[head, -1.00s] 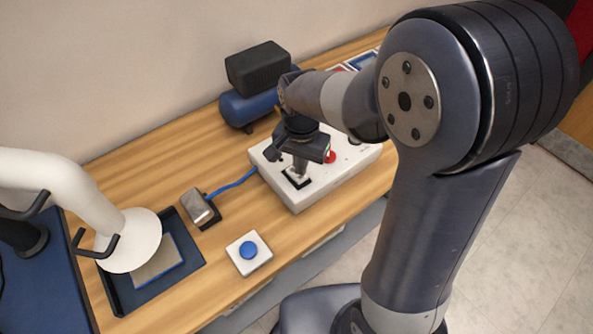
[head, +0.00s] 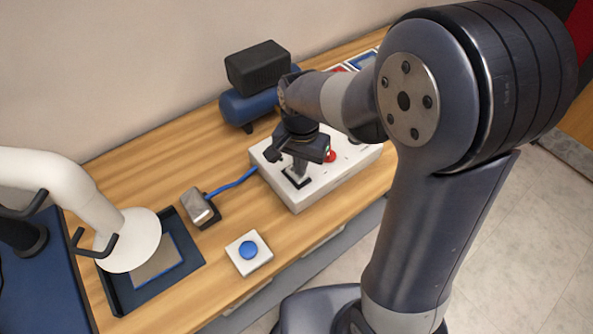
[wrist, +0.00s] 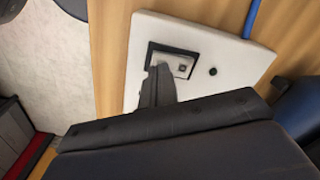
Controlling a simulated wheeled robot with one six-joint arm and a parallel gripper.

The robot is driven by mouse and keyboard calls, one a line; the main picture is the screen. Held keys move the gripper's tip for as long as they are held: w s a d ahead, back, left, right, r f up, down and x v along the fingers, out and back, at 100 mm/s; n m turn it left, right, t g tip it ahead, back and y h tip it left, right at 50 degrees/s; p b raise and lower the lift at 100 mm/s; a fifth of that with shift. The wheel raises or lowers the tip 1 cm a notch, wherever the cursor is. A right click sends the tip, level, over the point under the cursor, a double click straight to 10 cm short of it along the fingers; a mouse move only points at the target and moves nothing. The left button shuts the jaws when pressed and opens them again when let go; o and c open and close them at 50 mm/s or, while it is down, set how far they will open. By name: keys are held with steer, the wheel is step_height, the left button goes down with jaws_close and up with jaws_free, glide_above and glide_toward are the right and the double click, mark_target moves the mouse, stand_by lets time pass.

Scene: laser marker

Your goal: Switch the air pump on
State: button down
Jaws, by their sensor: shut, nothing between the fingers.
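The air pump (head: 248,107), a blue tank with a black block on top, stands on the bench near the wall. A white control box (head: 312,193) sits in front of it. A rocker switch (head: 293,182) in a black frame is at the box's left end; it also shows in the wrist view (wrist: 184,65). My gripper (head: 297,176) is shut and empty, pointing down with its tips at the rocker. In the wrist view the fingertips (wrist: 160,72) overlap the left part of the rocker. I cannot tell whether they press it.
A red button (head: 330,156) on the box is just right of my gripper. A metal pedal (head: 201,207) with a blue cable, a blue push button (head: 248,250) and a dark tray (head: 190,277) lie to the left. Bare wood lies between them.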

steer(key=shift+f+b, duration=0.5)
steer(key=shift+f, duration=0.25)
steer(key=shift+r, duration=0.1)
step_height(320, 180, up, 7)
steer(key=p, duration=0.6)
stand_by(0.3)
steer(key=shift+f, duration=0.2)
step_height(320, 180, down, 7)
steer(key=b, duration=0.6)
steer(key=shift+r, duration=0.25)
steer(key=shift+r, duration=0.1)
